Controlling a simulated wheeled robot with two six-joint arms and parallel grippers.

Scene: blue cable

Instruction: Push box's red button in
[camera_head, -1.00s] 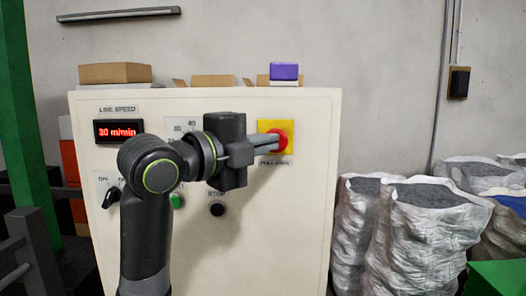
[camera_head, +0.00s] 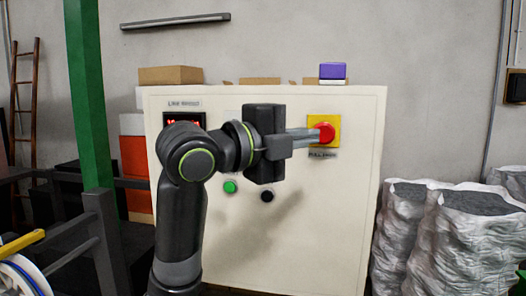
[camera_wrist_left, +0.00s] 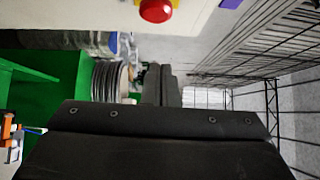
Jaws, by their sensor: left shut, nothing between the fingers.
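The box (camera_head: 335,230) is a large cream panel. Its round red button (camera_head: 326,132) sits on a yellow plate (camera_head: 316,119) at the upper right of the front face. My left gripper (camera_head: 314,135) is shut and empty, with its fingers pointing right. In the head view its tips overlap the button's left edge; whether they touch it I cannot tell. In the left wrist view the red button (camera_wrist_left: 157,10) shows at the top edge, apart from my dark gripper body. My right gripper is not in view.
A green button (camera_head: 230,187) and a black button (camera_head: 267,196) sit lower on the panel. A purple block (camera_head: 332,71) and cardboard boxes (camera_head: 170,75) are on or behind its top. White sacks (camera_head: 465,240) stand at right, a green post (camera_head: 86,95) at left.

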